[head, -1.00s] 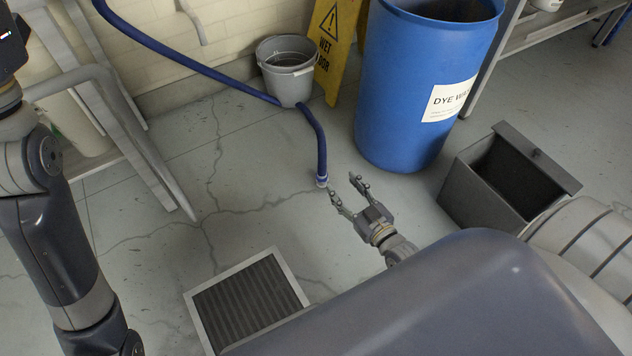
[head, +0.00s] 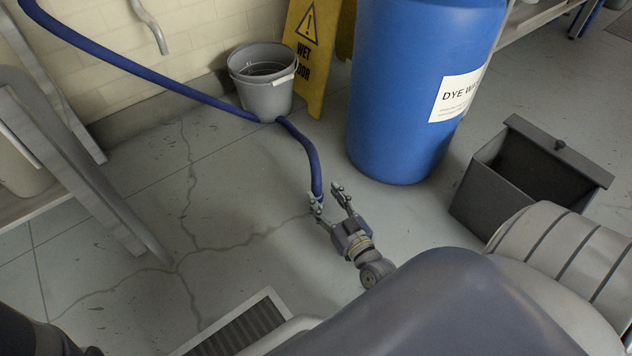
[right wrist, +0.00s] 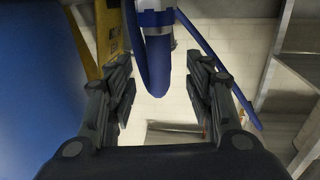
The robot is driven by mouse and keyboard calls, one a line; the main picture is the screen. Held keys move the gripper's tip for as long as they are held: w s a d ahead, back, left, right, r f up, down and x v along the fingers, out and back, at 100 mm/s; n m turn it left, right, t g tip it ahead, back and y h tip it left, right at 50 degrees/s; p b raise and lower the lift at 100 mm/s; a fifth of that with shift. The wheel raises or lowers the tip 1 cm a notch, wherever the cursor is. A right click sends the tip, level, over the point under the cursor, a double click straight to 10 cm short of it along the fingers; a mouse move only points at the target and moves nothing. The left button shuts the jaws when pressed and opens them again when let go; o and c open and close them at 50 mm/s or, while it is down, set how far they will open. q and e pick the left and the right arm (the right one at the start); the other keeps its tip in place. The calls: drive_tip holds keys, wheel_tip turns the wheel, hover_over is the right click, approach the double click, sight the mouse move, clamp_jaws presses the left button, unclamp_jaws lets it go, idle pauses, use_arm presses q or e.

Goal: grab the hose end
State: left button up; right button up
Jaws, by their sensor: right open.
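The blue hose (head: 300,141) runs down from the upper left, past the bucket, and its end (head: 318,192) is close to the floor. My right gripper (head: 326,195) is open at the hose end, with one finger overlapping it in the head view. In the right wrist view the blue hose (right wrist: 157,68) shows between the two spread fingers of the right gripper (right wrist: 162,80), with space on both sides. Whether a finger touches it, I cannot tell. My left gripper is out of view.
A grey bucket (head: 262,92) stands against the wall beside a yellow wet-floor sign (head: 306,55). A blue dye drum (head: 400,110) stands behind and right of the right gripper. An open grey bin (head: 490,195) is farther right. A floor grate (head: 240,325) lies at the bottom.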

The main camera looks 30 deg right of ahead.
sight(319, 189)
drive_tip(key=w+b, duration=0.3)
drive_tip(key=w, duration=0.1)
drive_tip(key=shift+w+d+f+b, duration=0.15)
drive_tip(key=shift+w+d+b, duration=0.05)
drive_tip(key=shift+b, duration=0.2)
drive_tip(key=shift+w, duration=0.45)
drive_tip(key=shift+r, duration=0.2)
clamp_jaws()
